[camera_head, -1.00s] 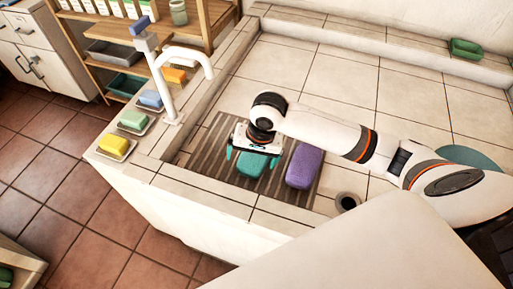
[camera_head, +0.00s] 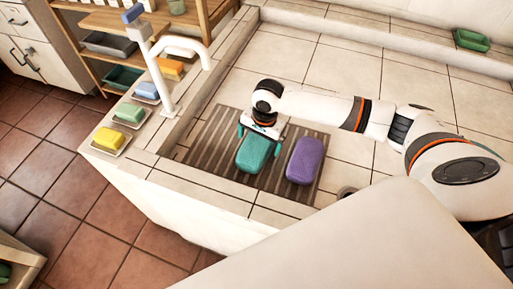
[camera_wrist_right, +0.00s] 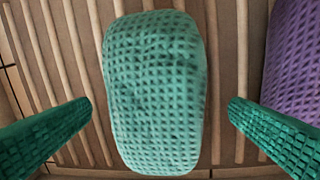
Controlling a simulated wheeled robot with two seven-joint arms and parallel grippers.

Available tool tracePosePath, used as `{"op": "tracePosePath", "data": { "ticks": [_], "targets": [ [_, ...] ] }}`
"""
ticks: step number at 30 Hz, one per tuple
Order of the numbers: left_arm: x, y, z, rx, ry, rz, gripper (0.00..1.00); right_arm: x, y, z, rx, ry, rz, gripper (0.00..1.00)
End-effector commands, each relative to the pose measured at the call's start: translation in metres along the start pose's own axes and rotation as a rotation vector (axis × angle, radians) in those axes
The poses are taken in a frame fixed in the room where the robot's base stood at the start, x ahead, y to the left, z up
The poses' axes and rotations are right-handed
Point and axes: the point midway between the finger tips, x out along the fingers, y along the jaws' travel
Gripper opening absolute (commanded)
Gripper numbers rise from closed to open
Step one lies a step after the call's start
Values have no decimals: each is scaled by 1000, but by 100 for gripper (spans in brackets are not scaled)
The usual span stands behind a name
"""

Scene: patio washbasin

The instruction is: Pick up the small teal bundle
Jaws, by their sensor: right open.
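The teal bundle (camera_head: 252,156) lies on the brown slatted mat (camera_head: 210,146) in the basin, left of a purple bundle (camera_head: 305,160). In the right wrist view, the teal bundle (camera_wrist_right: 155,92) has a waffle texture and fills the middle. My right gripper (camera_head: 262,139) is open above the far end of the teal bundle. Its two green fingers show in the right wrist view (camera_wrist_right: 158,112), one on each side of the bundle with gaps between. My left gripper is not in view.
The purple bundle (camera_wrist_right: 292,62) lies close beside the right finger in the right wrist view. A white tap (camera_head: 165,80) stands at the basin's left rim, near soap dishes with yellow (camera_head: 108,138) and green (camera_head: 130,112) blocks. A green dish (camera_head: 472,40) sits on the back ledge.

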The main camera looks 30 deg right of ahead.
Motion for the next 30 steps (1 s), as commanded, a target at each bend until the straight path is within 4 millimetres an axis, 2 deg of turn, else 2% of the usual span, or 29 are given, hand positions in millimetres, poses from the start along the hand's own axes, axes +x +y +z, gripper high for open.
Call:
{"op": "tracePosePath", "data": {
  "ticks": [6,15,17,24,30],
  "targets": [
    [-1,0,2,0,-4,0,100,31,3,1,-1,0,-1,100],
    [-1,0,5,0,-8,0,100,37,3,1,-1,-1,0,100],
    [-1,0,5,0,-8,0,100,37,3,1,-1,-1,0,92],
    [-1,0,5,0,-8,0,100,37,3,1,-1,-1,0,53],
    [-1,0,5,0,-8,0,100,36,3,1,-1,-1,1,51]
  ]
}}
